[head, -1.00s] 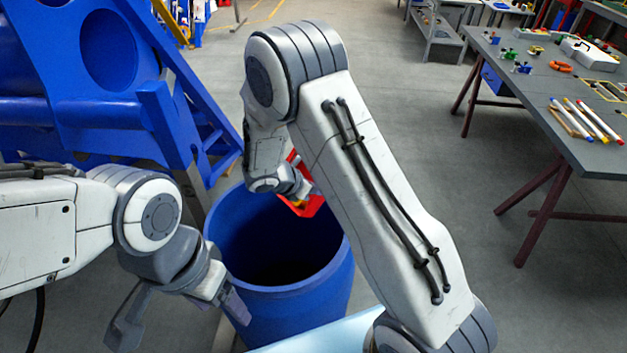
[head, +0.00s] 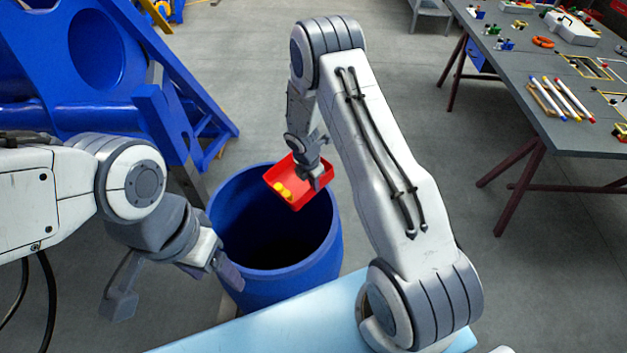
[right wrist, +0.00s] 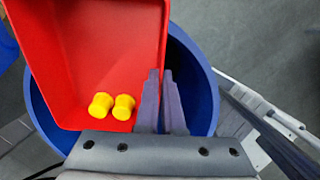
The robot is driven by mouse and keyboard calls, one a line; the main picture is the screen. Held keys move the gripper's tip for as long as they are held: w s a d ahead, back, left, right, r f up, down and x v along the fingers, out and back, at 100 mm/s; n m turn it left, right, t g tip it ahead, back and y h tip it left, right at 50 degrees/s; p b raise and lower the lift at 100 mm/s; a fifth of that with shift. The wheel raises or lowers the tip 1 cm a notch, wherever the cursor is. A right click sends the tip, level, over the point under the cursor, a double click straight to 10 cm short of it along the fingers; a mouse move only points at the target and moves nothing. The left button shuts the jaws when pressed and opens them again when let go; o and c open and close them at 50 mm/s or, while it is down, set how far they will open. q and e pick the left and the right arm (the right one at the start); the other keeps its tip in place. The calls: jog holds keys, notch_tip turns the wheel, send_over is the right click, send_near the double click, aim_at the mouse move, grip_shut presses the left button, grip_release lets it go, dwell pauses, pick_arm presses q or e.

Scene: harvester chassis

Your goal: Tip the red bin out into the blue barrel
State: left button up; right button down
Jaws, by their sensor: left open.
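The red bin (head: 312,184) hangs tilted over the back right of the blue barrel's mouth. It also shows in the right wrist view (right wrist: 105,45), with two yellow pieces (right wrist: 112,105) lying inside near the gripper end. My right gripper (right wrist: 162,75) is shut on the bin's wall, one finger on each side. The blue barrel (head: 290,285) stands upright with an open, dark inside; its rim shows below the bin in the right wrist view (right wrist: 205,75). My left gripper (head: 175,284) is open and empty, left of the barrel, one finger close to its rim.
A blue machine frame (head: 100,125) stands at the back left, close to the barrel. A grey workbench (head: 560,135) with markers and small parts is at the right. A light blue surface (head: 265,318) lies in front of the barrel. The floor between barrel and workbench is clear.

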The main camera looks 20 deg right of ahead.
jog(key=shift+w+d+f+g+y, duration=0.1)
jog(key=shift+f+g+y, duration=0.1)
jog(key=shift+f+y, duration=0.25)
jog(key=shift+w+d+f+g+y, duration=0.1)
jog(key=shift+f+g+y, duration=0.15)
jog(key=shift+y, duration=0.3)
jog(key=shift+s+a+r, duration=0.1)
jog(key=shift+r, duration=2.4)
